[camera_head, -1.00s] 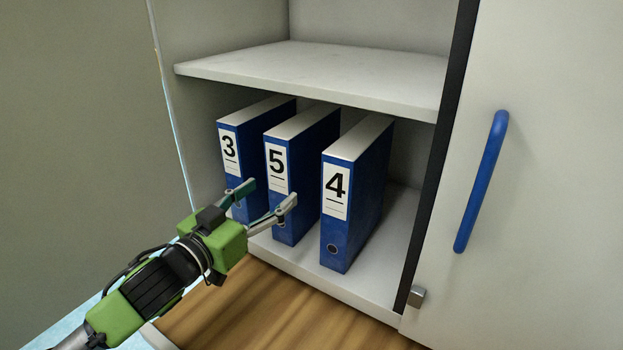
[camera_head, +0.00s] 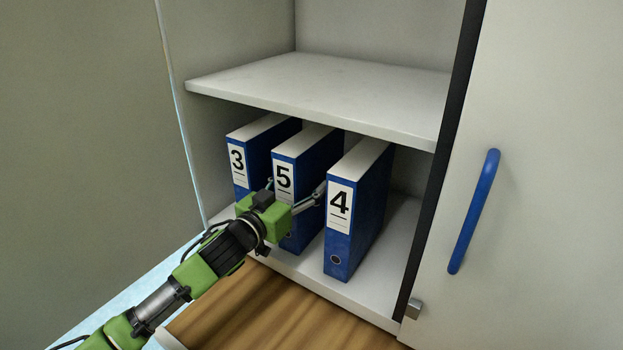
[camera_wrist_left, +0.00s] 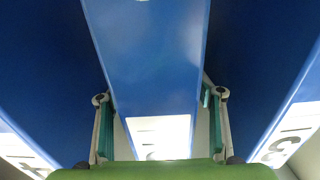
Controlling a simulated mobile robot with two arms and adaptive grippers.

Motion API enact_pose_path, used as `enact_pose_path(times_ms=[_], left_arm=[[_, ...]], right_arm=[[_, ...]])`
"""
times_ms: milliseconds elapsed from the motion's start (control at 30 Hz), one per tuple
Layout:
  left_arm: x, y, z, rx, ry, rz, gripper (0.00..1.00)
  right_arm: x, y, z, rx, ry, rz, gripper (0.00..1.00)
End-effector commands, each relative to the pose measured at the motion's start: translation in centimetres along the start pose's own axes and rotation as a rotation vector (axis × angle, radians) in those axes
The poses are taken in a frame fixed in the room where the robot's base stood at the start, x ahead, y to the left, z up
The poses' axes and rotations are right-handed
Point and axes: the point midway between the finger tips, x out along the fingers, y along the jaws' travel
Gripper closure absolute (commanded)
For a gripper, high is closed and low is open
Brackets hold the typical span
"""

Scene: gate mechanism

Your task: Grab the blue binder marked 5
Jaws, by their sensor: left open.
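The blue binder marked 5 (camera_head: 284,177) stands upright on the lower shelf, between the binder marked 3 (camera_head: 238,162) and the binder marked 4 (camera_head: 340,212). My left gripper (camera_head: 296,189) is open in front of it, with one finger in the gap on each side of its spine. My right gripper is not in view.
The upper shelf board (camera_head: 330,95) lies above the binders. The cabinet door (camera_head: 560,200) with a blue handle (camera_head: 474,212) stands at the right. The gaps beside the middle binder are narrow. A wooden surface (camera_head: 280,312) lies in front of and below the shelf.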

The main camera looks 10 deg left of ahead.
Motion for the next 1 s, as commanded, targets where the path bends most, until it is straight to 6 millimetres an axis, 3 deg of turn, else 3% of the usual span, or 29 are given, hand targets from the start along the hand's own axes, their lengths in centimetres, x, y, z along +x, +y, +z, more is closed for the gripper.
enact_pose_path(times_ms=[167, 433, 467, 700, 1000], left_arm=[[1.6, 0.1, -0.1, 0.000, 0.000, 0.000, 0.39], [1.8, 0.1, 0.0, 0.000, 0.001, 0.001, 0.39], [1.8, 0.1, 0.0, 0.000, 0.001, 0.001, 0.42], [1.8, 0.0, 0.0, 0.000, 0.000, 0.001, 1.00], [1.7, 0.1, -0.4, 0.001, 0.008, 0.002, 1.00]], right_arm=[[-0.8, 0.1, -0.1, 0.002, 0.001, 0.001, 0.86], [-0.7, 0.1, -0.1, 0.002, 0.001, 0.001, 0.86], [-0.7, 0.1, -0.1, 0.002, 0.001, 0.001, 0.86], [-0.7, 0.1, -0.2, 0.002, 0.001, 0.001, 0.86], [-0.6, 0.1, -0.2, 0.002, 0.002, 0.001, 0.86]])
